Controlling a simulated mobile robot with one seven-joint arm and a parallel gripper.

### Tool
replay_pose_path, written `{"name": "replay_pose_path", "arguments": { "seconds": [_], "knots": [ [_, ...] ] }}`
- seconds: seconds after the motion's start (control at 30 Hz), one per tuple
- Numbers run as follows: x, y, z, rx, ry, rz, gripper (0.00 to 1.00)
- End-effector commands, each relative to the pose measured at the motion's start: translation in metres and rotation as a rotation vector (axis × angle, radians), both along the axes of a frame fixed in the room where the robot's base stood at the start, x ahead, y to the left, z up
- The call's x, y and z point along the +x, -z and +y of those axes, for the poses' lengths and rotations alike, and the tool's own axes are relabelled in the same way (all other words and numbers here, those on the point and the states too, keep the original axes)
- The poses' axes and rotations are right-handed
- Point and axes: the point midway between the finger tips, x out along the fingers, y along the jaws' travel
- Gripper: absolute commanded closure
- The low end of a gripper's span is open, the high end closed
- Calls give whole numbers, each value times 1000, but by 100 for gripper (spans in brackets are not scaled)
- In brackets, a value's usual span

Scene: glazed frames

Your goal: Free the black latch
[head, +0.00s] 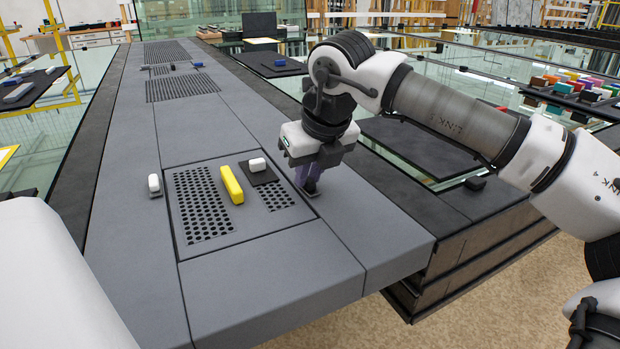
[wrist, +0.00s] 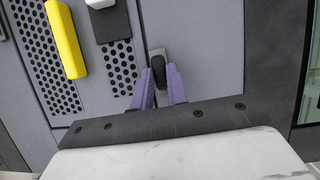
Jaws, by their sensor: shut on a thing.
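The black latch (wrist: 158,69) is a small dark rounded piece on a narrow grey metal plate, beside the perforated panel. In the head view the latch (head: 311,187) shows only partly, below my fingers at the panel's right side. My gripper (head: 307,178) points down over it. In the wrist view the purple fingers of my gripper (wrist: 161,77) are closed on either side of the latch and hold it. The fingers hide part of its near end.
A yellow bar (head: 232,184) lies on the perforated panel (head: 205,206). A white block (head: 257,164) sits on a dark pad (head: 263,177) left of my gripper. Another white block (head: 154,184) stands left of the panel. The grey surface in front is clear.

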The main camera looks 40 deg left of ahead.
Motion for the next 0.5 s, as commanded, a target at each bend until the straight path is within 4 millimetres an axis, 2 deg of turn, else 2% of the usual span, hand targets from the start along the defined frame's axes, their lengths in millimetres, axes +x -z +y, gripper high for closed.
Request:
{"name": "replay_pose_path", "arguments": {
  "seconds": [0.5],
  "knots": [
    [-1, 0, 0, -2, 72, 1, 100]
  ]
}}
